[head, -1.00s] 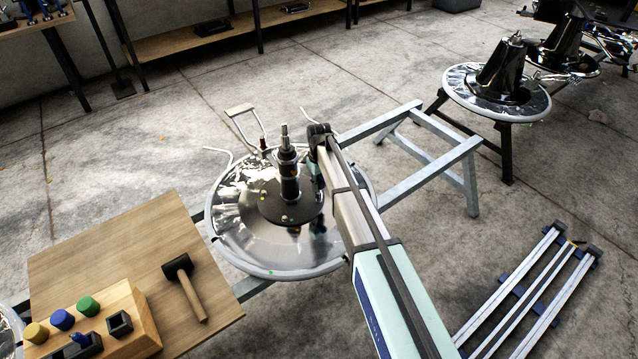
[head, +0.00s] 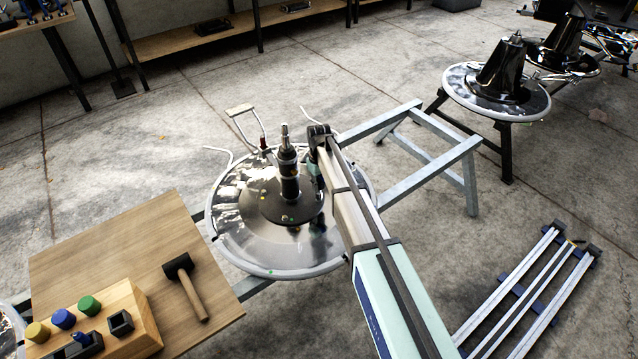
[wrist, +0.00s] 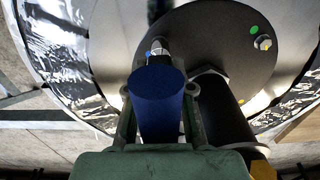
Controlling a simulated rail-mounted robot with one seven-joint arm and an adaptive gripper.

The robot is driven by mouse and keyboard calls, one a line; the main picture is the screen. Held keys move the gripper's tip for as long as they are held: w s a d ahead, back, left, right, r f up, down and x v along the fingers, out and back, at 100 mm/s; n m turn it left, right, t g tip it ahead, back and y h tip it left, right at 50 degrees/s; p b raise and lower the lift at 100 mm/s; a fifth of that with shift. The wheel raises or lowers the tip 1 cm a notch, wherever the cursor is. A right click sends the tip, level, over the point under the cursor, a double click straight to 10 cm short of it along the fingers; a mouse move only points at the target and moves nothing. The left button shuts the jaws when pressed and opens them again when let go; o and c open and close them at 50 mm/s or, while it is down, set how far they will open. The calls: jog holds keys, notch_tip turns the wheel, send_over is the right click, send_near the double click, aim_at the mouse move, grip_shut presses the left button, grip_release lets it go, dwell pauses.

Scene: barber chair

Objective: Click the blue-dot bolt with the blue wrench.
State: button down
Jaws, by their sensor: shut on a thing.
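In the wrist view, my gripper (wrist: 160,100) is shut on the blue wrench (wrist: 157,112), whose thick blue handle points away from me. Its dark head overlaps a silver bolt (wrist: 159,45) on the black disc (wrist: 205,35). A small blue dot (wrist: 148,53) shows just left of that bolt. I cannot tell whether the wrench head is fully seated. In the head view, the disc (head: 275,209) lies around the dark column (head: 289,178) on the round metal base (head: 240,245). My arm reaches its right side and hides the wrench there.
Another bolt (wrist: 263,43) with a green dot (wrist: 253,28) sits on the disc, and a dark cylinder (wrist: 225,115) stands close right of the wrench. A wooden table (head: 110,245) holds a mallet (head: 186,285) and a block (head: 135,310) with coloured pieces. Sawhorse legs stand behind.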

jog(key=shift+f, duration=0.45)
dwell(0.6)
jog(key=shift+r+m+p, duration=0.1)
jog(key=shift+m+p, duration=0.35)
jog(key=shift+m, duration=0.45)
jog(key=shift+m+p, duration=0.45)
jog(key=shift+m, duration=1.05)
jog(key=m+p, duration=0.1)
jog(key=m, duration=0.1)
jog(key=shift+m, duration=0.4)
jog(key=shift+m+p, duration=0.3)
jog(key=shift+m, duration=0.6)
